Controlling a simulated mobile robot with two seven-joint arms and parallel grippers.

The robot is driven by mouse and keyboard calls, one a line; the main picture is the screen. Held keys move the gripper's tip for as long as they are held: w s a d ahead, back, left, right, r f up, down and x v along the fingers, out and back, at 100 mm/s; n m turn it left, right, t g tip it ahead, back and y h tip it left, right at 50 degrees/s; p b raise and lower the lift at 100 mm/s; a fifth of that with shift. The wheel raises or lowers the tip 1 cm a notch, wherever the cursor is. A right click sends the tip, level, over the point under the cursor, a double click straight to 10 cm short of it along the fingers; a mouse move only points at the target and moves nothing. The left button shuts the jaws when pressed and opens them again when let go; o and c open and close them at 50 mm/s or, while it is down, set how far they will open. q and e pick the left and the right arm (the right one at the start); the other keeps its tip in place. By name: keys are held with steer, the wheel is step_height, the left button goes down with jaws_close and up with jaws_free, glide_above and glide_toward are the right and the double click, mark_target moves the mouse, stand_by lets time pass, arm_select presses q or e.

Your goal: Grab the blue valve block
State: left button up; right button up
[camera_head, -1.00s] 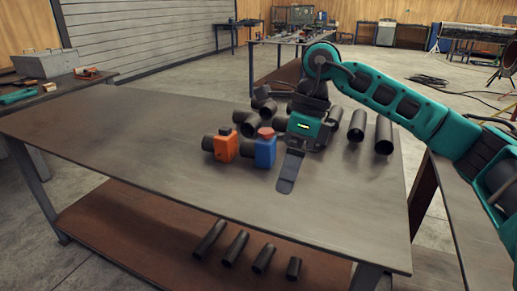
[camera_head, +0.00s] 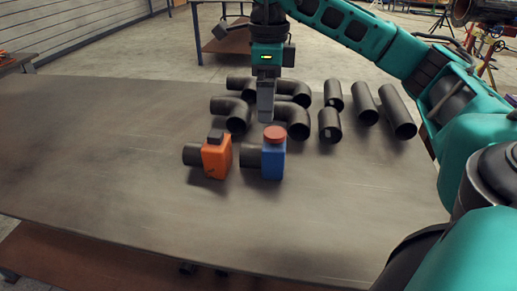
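The blue valve block (camera_head: 273,164) stands upright on the table, with a red round cap on top and a black pipe stub on its left. My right gripper (camera_head: 266,118) points down just above and behind the cap. Only one finger shows clearly, so I cannot tell its opening. I see nothing held in it, and a gap to the cap seems to remain. My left gripper is not in view.
An orange valve block (camera_head: 216,157) with a black stub stands close to the left of the blue one. Black pipe elbows (camera_head: 293,122) lie behind, and several straight black pipes (camera_head: 397,112) lie to the right. The table's (camera_head: 100,150) left and front areas are clear.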

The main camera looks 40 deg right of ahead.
mark_target(268, 131)
steer(key=f, duration=0.5)
steer(key=shift+s+b, duration=0.2)
steer(key=shift+b, duration=0.1)
steer(key=shift+f, duration=3.15)
jaws_close()
steer(key=shift+w+r, duration=0.15)
